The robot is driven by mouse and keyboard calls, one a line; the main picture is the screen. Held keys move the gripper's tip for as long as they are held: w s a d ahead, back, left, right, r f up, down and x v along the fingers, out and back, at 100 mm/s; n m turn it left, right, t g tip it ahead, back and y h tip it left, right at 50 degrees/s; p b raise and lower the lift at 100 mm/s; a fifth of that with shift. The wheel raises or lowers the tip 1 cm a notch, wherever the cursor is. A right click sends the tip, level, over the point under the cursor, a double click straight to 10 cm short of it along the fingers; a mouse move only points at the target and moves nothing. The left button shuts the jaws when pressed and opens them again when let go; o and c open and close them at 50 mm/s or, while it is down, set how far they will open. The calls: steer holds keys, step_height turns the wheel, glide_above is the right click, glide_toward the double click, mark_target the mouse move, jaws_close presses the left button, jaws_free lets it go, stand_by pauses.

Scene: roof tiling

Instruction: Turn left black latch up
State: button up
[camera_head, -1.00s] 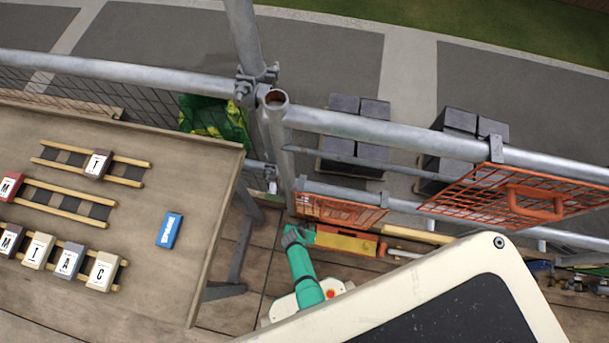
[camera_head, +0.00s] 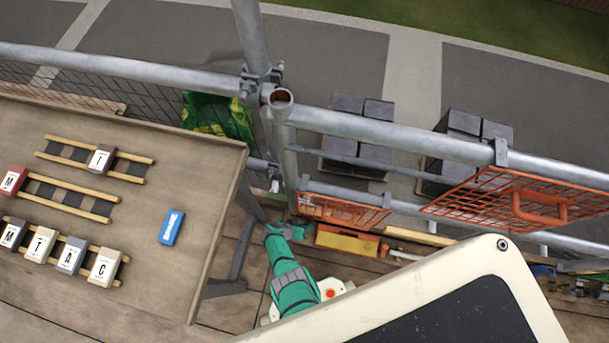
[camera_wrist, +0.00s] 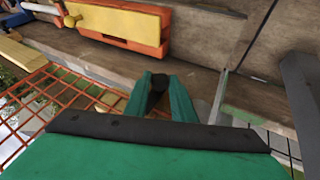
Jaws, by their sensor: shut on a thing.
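My gripper (camera_wrist: 158,88) shows in the wrist view with its two teal fingers closed around a small black piece (camera_wrist: 159,82), which looks like the left black latch. Most of that piece is hidden between the fingers. In the head view my gripper (camera_head: 299,228) is by the lower left end of an orange mesh panel (camera_head: 343,209); the latch is too small to make out there. The mesh also shows in the wrist view (camera_wrist: 50,105), left of the fingers.
A yellow and orange box (camera_head: 347,241) lies on the planks right of my gripper; it also shows in the wrist view (camera_wrist: 120,25). A wooden table (camera_head: 215,215) with lettered tiles and a blue box (camera_head: 171,227) stands left. Grey scaffold tubes (camera_head: 400,135) run behind.

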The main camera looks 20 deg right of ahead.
steer(key=shift+a+f, duration=0.1)
steer(key=shift+a, duration=0.1)
steer(key=shift+w+d+h, duration=0.1)
steer(key=shift+w+h, duration=0.05)
steer(key=shift+h, duration=0.15)
steer(key=o, duration=1)
steer(key=shift+r, duration=0.2)
steer(key=w+v, duration=0.1)
steer(key=v, duration=0.9)
steer(key=shift+s+r, duration=0.25)
steer(key=shift+s, duration=0.1)
steer(key=shift+a, duration=0.25)
